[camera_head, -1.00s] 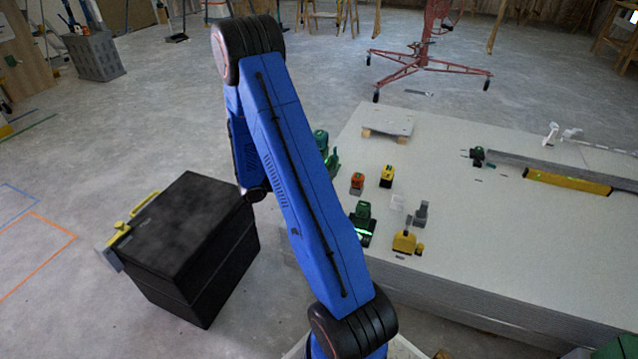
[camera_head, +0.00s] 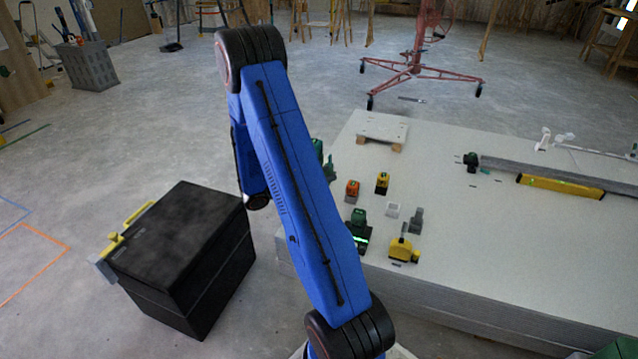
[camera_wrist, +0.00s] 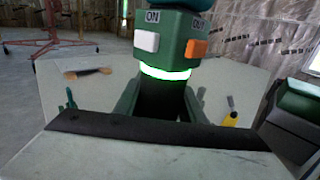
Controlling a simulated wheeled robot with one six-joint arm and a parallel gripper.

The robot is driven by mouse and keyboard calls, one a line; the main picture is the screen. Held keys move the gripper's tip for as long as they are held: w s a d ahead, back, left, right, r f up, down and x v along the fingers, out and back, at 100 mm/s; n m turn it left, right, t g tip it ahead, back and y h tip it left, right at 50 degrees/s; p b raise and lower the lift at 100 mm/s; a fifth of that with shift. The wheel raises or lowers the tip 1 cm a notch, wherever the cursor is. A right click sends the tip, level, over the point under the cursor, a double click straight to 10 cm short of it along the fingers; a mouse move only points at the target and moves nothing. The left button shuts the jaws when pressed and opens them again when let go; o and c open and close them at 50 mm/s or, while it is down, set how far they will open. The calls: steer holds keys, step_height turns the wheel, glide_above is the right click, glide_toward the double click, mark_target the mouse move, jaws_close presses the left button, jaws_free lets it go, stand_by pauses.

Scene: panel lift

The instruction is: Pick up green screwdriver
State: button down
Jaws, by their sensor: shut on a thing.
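A green, bulky tool (camera_wrist: 170,55), taken as the green screwdriver, fills the upper middle of the wrist view. It has a white button, an orange button and a glowing pale ring above a dark lower part. My gripper (camera_wrist: 160,105) is shut on it, though its fingertips are hard to make out. In the head view my blue arm hides the gripper. Some green parts (camera_head: 328,168) show beside the arm there; I cannot tell whether they belong to the held tool.
The pale panel stack (camera_head: 470,235) carries an orange device (camera_head: 352,190), a yellow device (camera_head: 382,183), a green device with a glowing strip (camera_head: 359,230) and a yellow tool (camera_head: 401,250). A yellow level (camera_head: 560,186) lies at right. A black case (camera_head: 180,250) stands left on the floor.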

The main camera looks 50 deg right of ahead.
step_height(320, 180, up, 10)
stand_by(0.6)
stand_by(0.6)
